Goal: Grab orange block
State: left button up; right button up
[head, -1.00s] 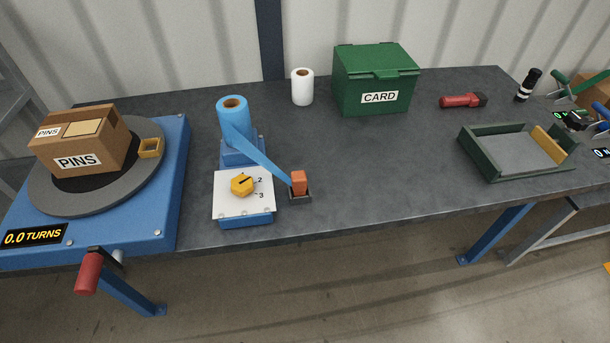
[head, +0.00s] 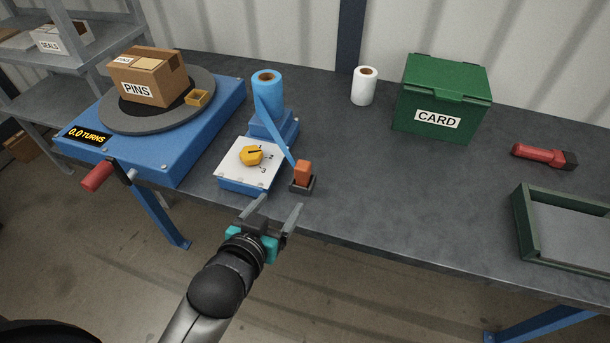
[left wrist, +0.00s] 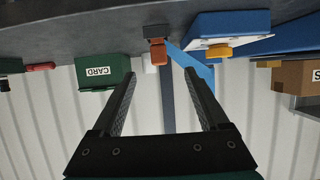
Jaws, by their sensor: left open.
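The orange block (head: 303,172) stands upright in a small dark holder (head: 301,186) near the table's front edge. The end of a blue strip (head: 274,128) meets it; the strip runs down from a blue roll (head: 267,84). My left gripper (head: 276,208) is open and empty, in front of the table edge and short of the block. In the left wrist view the block (left wrist: 158,53) shows upside down beyond the two open fingers (left wrist: 160,82), roughly between them. My right gripper is not in view.
A blue unit with a white plate (head: 245,168) and yellow knob (head: 251,155) stands just left of the block. A blue turntable base (head: 200,130) carries a PINS box (head: 150,80). A green CARD box (head: 444,98) is at the back.

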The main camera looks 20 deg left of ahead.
aim_at(300, 177)
pick_arm(q)
jog(key=b+x, duration=0.1)
jog(key=x, duration=0.3)
jog(key=b+x, duration=0.1)
jog(key=x, duration=0.4)
jog(key=shift+w+r, duration=0.15)
jog(key=shift+w, duration=0.1)
jog(key=shift+w+d+f+b, duration=0.1)
jog(key=shift+w+f+b, duration=0.15)
jog(key=shift+w+b, duration=0.3)
jog(key=b+x, duration=0.1)
jog(key=x, duration=0.3)
jog(key=shift+d, duration=0.1)
jog(key=shift+w, duration=0.2)
jog(key=c, duration=0.8)
grip_shut()
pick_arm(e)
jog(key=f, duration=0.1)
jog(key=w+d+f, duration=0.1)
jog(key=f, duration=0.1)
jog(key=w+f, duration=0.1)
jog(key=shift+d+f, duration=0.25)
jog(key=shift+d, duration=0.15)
